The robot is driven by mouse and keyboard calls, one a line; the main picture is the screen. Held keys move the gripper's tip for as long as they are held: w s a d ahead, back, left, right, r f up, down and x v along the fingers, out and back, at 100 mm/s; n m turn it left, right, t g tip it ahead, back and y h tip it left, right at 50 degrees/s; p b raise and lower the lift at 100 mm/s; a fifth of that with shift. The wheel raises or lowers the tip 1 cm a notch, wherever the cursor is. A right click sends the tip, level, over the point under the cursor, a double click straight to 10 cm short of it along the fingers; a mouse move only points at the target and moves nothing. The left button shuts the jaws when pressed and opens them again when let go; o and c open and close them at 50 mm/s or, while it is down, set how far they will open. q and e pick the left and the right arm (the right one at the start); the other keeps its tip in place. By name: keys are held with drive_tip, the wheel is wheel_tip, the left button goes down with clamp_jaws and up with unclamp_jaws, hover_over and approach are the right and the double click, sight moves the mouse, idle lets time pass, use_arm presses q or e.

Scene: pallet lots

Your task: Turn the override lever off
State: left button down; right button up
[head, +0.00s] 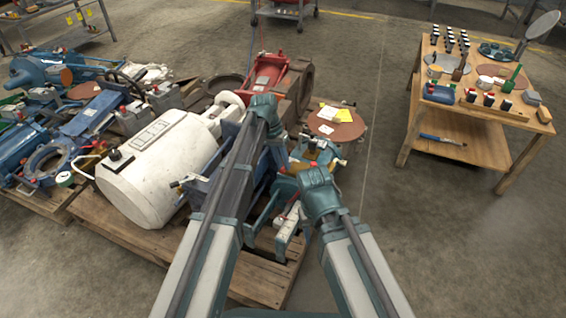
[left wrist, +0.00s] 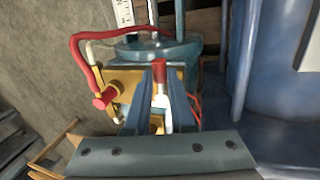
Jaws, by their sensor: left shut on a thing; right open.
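In the left wrist view a lever with a red top and pale lower part, the override lever (left wrist: 160,71), stands between the two blue fingers of my left gripper (left wrist: 162,92), which is shut on it. Behind it are a yellow-brown block (left wrist: 128,82) and a round blue-green flange (left wrist: 150,50).
A white tank (head: 150,165) lies on the wooden pallet (head: 130,232) left of my arms. A red machine (head: 272,78) stands behind. Blue machinery (head: 88,118) crowds the left pallet. A wooden table (head: 480,140) with small parts stands right, with clear floor before it.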

use_arm(q)
drive_tip(key=c, duration=0.8)
unclamp_jaws()
drive_tip(key=shift+o, duration=0.2)
drive_tip(key=p+v, duration=1.3)
drive_tip(key=shift+r, duration=0.4)
drive_tip(key=shift+w, duration=0.1)
drive_tip(key=s+d+t+y, duration=0.15)
drive_tip(key=s+y, duration=0.25)
drive_tip(key=s, duration=2.5)
wheel_tip(320, 180, up, 36)
drive_tip(key=p, duration=3.7)
drive_tip(key=shift+w+d+n, duration=0.4)
drive_tip(key=shift+w+d, duration=0.05)
drive_tip(key=shift+d, duration=0.05)
